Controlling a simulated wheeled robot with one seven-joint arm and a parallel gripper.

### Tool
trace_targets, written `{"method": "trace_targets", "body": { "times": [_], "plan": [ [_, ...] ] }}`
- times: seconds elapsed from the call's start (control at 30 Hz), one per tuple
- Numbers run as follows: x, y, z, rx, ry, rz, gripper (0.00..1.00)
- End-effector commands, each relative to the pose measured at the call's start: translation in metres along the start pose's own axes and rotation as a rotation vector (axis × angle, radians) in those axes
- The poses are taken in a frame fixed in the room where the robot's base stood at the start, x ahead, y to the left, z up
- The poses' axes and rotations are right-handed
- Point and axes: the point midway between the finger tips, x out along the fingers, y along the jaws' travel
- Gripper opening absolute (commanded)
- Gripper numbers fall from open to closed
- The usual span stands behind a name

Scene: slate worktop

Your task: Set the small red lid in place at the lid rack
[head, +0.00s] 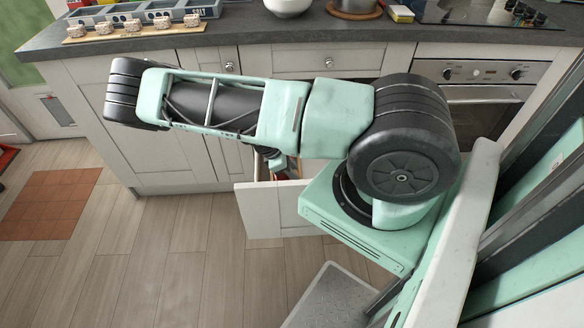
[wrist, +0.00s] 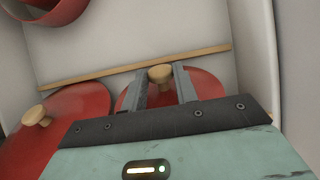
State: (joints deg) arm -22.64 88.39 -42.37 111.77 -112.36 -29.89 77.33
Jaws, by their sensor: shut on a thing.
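In the wrist view, my gripper (wrist: 161,74) is shut on the wooden knob of a red lid (wrist: 206,88) inside a pale drawer. The jaws and my gripper body hide much of this lid. A second red lid (wrist: 78,108) with a wooden knob lies to the left, partly hidden by my gripper body. A thin wooden strip (wrist: 100,74) runs across the drawer floor just beyond the lids; it may be part of the lid rack. I cannot tell whether the held lid touches it.
A red pot (wrist: 45,10) stands at the top left of the wrist view. Pale drawer walls (wrist: 258,60) close in on the right. In the head view the open drawer (head: 262,208) sits under the worktop (head: 245,28), with my arm over it.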

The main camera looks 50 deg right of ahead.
Motion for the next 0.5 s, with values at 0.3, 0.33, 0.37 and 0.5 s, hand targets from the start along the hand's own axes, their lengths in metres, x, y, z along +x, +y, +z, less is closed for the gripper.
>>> {"method": "trace_targets", "body": {
  "times": [0.3,0.33,0.37,0.5],
  "plan": [
    [0.0020,0.0000,-0.0013,0.000,0.000,0.000,0.04],
    [0.0020,0.0000,-0.0012,0.000,0.000,0.000,0.04],
    [0.0020,0.0000,-0.0012,0.000,0.000,0.000,0.04],
    [0.0020,0.0000,-0.0012,0.000,0.000,0.000,0.54]
  ]
}}
